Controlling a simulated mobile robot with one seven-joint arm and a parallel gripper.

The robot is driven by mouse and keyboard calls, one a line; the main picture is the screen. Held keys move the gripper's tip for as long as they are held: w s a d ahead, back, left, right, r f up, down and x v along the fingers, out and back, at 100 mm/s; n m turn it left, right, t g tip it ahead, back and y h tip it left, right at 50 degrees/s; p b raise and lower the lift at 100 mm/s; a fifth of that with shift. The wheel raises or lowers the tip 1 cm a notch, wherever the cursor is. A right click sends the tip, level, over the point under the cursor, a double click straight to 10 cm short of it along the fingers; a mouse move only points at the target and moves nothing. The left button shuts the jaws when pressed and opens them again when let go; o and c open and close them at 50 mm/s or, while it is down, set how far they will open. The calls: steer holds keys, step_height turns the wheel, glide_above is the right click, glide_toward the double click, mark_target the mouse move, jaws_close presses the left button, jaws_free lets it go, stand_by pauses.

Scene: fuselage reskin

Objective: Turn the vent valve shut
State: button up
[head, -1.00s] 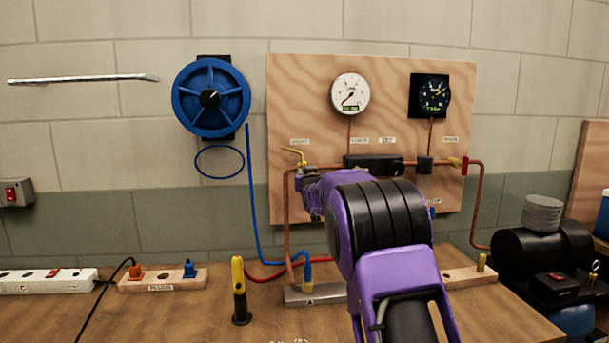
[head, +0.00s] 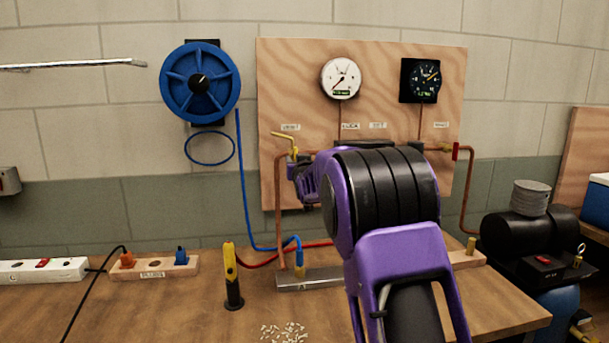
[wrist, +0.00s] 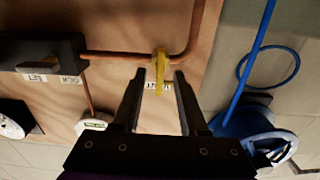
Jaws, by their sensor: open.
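The vent valve's yellow lever (head: 284,140) is at the left end of the copper pipe on the plywood panel, by the VENT label. In the head view it slants up to the left. In the wrist view the yellow lever (wrist: 160,68) shows between the fingertips of my gripper (wrist: 160,75). The gripper is open, one finger on each side of the lever in the picture. No contact is visible, and I cannot tell how far the fingertips are from it in depth. In the head view my purple arm hides most of the gripper and part of the pipe.
Two gauges (head: 341,78) sit above on the panel (head: 385,60). A blue hose reel (head: 200,82) hangs to the left. On the bench, a yellow-black tool (head: 232,275) stands upright near the hoses. A black compressor (head: 528,238) is at right.

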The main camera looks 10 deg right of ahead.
steer(key=s+b, duration=0.1)
steer(key=s, duration=1.3)
steer(key=shift+s, duration=0.15)
steer(key=shift+r, duration=0.1)
